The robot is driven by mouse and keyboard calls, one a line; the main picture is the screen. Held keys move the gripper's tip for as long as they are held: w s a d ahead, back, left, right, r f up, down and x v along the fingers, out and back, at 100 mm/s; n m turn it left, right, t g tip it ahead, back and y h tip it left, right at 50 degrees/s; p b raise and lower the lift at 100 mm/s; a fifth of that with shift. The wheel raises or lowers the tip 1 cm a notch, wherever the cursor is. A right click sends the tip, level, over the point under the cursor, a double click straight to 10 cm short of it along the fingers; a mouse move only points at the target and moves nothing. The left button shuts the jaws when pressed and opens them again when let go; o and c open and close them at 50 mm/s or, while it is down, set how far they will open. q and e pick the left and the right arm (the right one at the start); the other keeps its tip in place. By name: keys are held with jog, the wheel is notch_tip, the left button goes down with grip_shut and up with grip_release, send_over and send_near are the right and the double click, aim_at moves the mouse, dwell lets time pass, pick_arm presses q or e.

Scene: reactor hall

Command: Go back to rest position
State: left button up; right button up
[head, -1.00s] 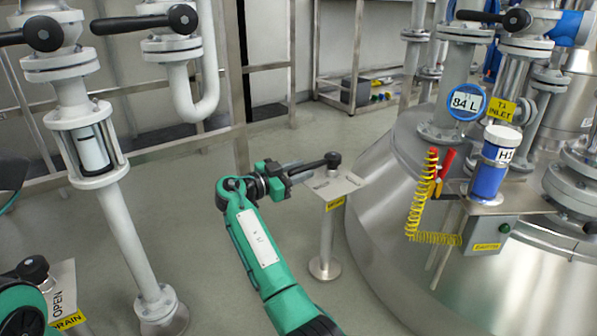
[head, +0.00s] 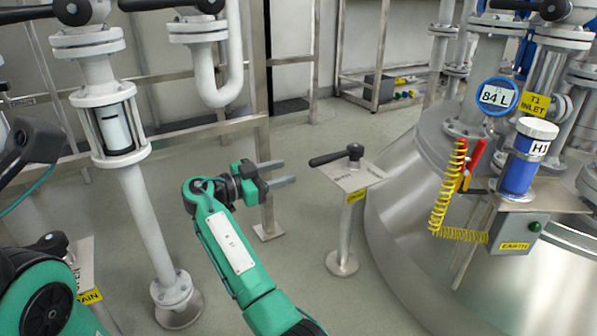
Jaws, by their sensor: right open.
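My right gripper (head: 279,175) is on the green arm in the middle of the head view. Its two grey fingers are apart with nothing between them. It is to the left of a black lever handle (head: 337,157) on a small metal stand (head: 352,178), clear of it. My left arm shows at the left edge, green and black; its fingers are not clearly visible.
A large steel vessel (head: 400,220) stands at the right, with a blue bottle marked H1 (head: 518,175), a yellow coiled cable (head: 448,190) and an 84 L gauge (head: 497,96). White pipework (head: 148,225) with a sight glass stands at the left.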

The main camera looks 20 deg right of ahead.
jog(key=shift+s+a, duration=0.1)
jog(key=shift+a, duration=0.9)
